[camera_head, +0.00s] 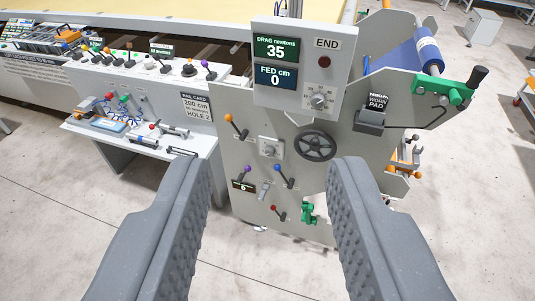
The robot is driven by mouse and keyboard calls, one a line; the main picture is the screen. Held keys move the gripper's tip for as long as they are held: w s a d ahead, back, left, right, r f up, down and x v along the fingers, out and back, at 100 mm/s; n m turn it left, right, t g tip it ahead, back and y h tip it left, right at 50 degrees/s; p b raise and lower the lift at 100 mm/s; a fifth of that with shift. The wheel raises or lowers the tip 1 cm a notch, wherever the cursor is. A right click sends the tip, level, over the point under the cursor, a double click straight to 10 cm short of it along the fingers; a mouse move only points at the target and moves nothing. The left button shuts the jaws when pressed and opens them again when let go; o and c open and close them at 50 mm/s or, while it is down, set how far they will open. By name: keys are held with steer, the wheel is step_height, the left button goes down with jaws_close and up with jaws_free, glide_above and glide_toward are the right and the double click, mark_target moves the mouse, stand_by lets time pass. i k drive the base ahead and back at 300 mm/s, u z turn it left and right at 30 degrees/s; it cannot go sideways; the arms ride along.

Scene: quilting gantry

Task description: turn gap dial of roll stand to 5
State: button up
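The grey roll stand (230,125) fills the middle of the view, beyond my gripper. A white round dial (319,98) with marks around it sits on its display box, below a red END lamp. A second small knob (270,147) on a square pale plate sits lower, left of a dark handwheel (316,146). A small black plate (243,186) reading 6 sits lower left. No gap label is legible, and I cannot tell either dial's setting. My gripper (268,165) is open and empty, its two grey fingers wide apart, not visibly touching the stand.
Displays (276,61) read DRAG 35 and FED 0. A rail card (196,106) and tool shelf (140,136) are left. Bare floor lies in front.

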mark_target(270, 152)
steer(key=i, duration=0.9)
